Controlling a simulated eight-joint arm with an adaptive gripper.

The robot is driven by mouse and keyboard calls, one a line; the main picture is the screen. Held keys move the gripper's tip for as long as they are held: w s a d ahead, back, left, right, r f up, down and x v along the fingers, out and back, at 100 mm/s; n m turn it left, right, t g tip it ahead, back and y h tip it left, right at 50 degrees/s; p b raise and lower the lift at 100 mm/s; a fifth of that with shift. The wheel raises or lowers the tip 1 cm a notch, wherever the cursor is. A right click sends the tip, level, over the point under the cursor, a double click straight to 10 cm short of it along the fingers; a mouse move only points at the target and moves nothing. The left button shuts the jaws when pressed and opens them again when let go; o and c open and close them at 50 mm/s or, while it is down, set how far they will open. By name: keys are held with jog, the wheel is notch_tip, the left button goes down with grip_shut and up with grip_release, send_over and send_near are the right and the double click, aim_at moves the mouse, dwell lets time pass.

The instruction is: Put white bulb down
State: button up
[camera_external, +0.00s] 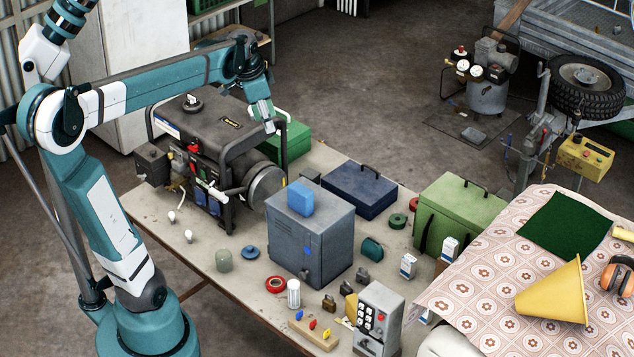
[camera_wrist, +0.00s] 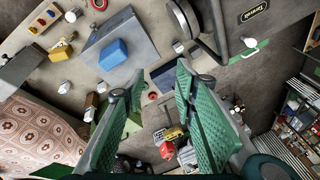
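Two small white bulbs, a left one (camera_external: 172,216) and a right one (camera_external: 188,235), lie apart on the bare left part of the workbench (camera_external: 150,200) in the external view. My gripper (camera_external: 268,122) is raised high above the back of the bench, beside the generator (camera_external: 205,125). In the wrist view my gripper (camera_wrist: 158,92) has its two green fingers spread wide. No bulb shows between them. A small pale thing (camera_wrist: 249,42) shows near the generator's label in the wrist view; I cannot tell what it is.
A grey cabinet (camera_external: 310,240) with a blue box (camera_external: 300,198) on top stands mid-bench. A dark blue case (camera_external: 360,190), a green case (camera_external: 455,218) and a switch box (camera_external: 380,318) stand to its right. The bench is clear around the bulbs.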

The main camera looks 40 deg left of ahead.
jog(key=s+d+f+n+t, duration=0.1)
jog(key=s+d+f+n, duration=0.2)
jog(key=s+d+f, duration=0.2)
jog(key=s+d+f+n+t, duration=0.2)
jog(key=s+d+f, duration=0.3)
jog(key=s, duration=0.7)
jog(key=d+n, duration=0.1)
jog(key=d, duration=0.1)
jog(key=shift+s+d+f+h, duration=0.2)
jog(key=shift+d+h, duration=0.2)
jog(key=shift+o, duration=0.6)
jog(key=shift+r, duration=0.1)
notch_tip(320, 180, up, 5)
jog(key=n+g+b, duration=0.7)
jog(key=n+b, duration=0.2)
jog(key=n, duration=1.1)
send_over(188, 231)
notch_tip(188, 231, down, 38)
jog(key=shift+r, duration=0.25)
